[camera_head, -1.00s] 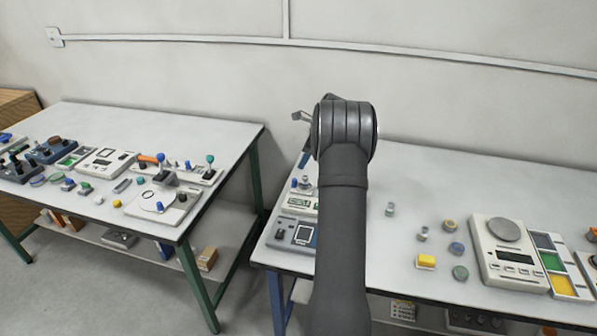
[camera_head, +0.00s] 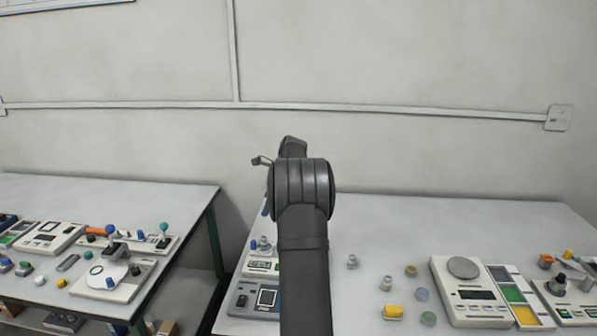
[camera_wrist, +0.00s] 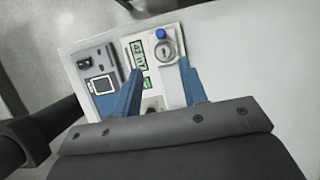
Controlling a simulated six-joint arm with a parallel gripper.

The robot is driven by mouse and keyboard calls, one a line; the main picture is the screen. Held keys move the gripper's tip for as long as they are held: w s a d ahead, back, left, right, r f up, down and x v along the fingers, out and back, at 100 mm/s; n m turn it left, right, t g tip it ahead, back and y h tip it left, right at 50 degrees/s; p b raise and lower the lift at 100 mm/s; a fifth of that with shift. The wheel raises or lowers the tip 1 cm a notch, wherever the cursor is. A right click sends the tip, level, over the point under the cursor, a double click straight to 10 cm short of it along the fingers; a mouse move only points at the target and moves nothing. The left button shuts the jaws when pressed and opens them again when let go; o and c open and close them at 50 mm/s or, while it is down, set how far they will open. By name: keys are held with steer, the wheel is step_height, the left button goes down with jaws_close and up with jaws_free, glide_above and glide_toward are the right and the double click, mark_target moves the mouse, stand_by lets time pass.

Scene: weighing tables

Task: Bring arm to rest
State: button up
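My arm rises through the middle of the head view, bent at a thick dark joint. My gripper (camera_head: 262,161) shows only in part behind that joint, above the left end of the right table (camera_head: 350,215). In the wrist view my gripper (camera_wrist: 162,78) has two blue fingers set apart, with nothing held between them. Below the fingers lie a grey device with a square screen (camera_wrist: 100,86) and a pale device with green displays (camera_wrist: 140,50), which bears a blue-topped knob. I cannot tell the exact height of the fingers above them.
The left table (camera_head: 110,195) is crowded with devices. A gap separates the tables. The wall behind carries a conduit and a socket box (camera_head: 559,117).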

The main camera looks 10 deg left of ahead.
mark_target(254, 241)
steer(key=x, duration=1.6)
steer(key=shift+d+f, duration=0.1)
steer(key=shift+f, duration=0.2)
steer(key=shift+d, duration=0.2)
stand_by(0.3)
